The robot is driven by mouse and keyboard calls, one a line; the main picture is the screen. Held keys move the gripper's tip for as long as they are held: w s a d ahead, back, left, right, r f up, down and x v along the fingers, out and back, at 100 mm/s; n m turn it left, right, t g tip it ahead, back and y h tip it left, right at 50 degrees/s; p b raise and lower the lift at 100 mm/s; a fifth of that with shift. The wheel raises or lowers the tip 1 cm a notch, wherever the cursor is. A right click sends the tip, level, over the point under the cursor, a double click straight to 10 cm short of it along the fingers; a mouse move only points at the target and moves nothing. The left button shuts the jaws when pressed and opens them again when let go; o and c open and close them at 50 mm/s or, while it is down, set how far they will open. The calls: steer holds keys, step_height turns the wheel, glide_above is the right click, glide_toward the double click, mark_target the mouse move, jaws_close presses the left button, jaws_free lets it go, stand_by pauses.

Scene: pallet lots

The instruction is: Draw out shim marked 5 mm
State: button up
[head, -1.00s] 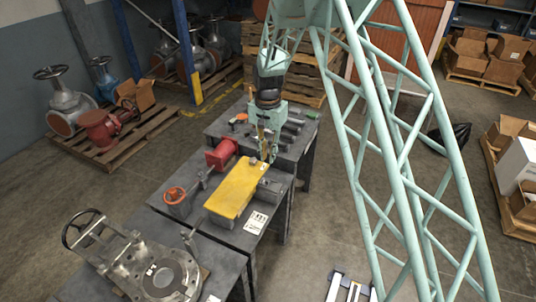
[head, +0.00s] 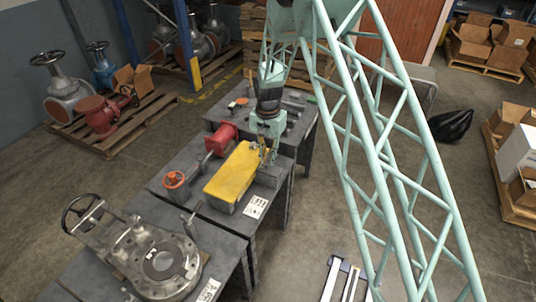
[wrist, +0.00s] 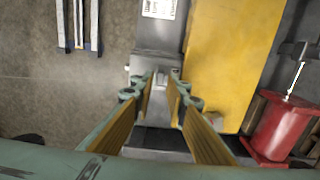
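My gripper (head: 267,163) is pointed down beside the right end of the yellow block (head: 234,172). In the wrist view its two fingers (wrist: 160,78) stand apart, with a narrow gap between the tips. A small pale grey piece (wrist: 160,72) shows in that gap; I cannot tell whether it is a shim tab or whether the fingers touch it. A dark grey block (head: 269,179) sits under the gripper. The yellow block (wrist: 228,55) lies to the right of the fingers in the wrist view. No 5 mm marking is readable.
A white printed card (head: 256,207) lies at the bench's front edge. A large metal valve (head: 158,262) fills the near bench.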

steer(key=shift+f, duration=0.95)
steer(key=shift+c, duration=0.4)
jaws_close()
steer(key=s+d, duration=0.3)
steer(key=d, duration=0.4)
steer(key=shift+b, duration=0.45)
stand_by(1.8)
steer(key=shift+d+r, duration=0.1)
steer(key=shift+r, duration=0.05)
step_height(320, 180, up, 7)
steer(key=p, duration=0.2)
steer(key=shift+p, duration=0.4)
stand_by(1.1)
stand_by(0.4)
